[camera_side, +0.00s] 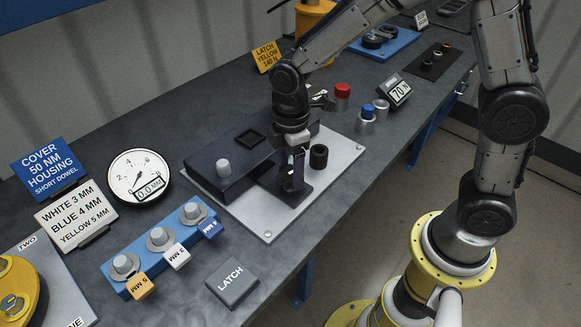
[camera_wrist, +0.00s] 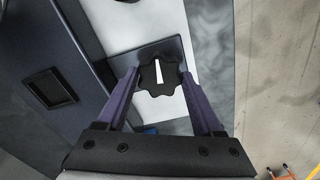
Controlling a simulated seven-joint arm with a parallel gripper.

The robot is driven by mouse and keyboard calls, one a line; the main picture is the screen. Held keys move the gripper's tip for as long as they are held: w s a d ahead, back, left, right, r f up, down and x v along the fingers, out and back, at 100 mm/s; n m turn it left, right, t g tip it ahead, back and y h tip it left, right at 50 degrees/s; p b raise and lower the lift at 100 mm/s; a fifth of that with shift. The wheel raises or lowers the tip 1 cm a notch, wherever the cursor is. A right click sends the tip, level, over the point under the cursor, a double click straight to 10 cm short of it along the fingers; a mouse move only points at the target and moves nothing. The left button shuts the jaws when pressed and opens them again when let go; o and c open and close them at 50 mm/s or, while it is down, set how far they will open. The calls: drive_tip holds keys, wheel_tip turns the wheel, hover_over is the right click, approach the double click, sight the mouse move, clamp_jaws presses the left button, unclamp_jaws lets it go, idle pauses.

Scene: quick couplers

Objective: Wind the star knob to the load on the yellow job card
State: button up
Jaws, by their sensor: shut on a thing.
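The black star knob (camera_wrist: 152,83) with a white pointer line sits between my gripper's two purple fingers in the wrist view. My gripper (camera_wrist: 161,78) is shut on the knob; the line points nearly straight up in that picture. In the side view my gripper (camera_side: 291,182) reaches down to the dark block on the light plate and hides the knob. The yellow job card (camera_side: 266,56) stands at the back and reads "LATCH YELLOW 140 N". A small tilted display (camera_side: 397,91) to the right shows 70; its unit is too small to read surely.
A dark housing (camera_side: 230,160) and a short black cylinder (camera_side: 318,157) are on the plate (camera_side: 342,152). Red-topped (camera_side: 342,91) and blue-topped (camera_side: 367,112) buttons stand right.

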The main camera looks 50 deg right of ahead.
sight(291, 173)
drive_tip(key=shift+m, duration=0.3)
drive_tip(key=m, duration=1.1)
drive_tip(key=shift+m, duration=0.3)
idle(0.3)
drive_tip(key=o, duration=1.4)
drive_tip(key=shift+c, duration=0.2)
wheel_tip(291, 173, up, 14)
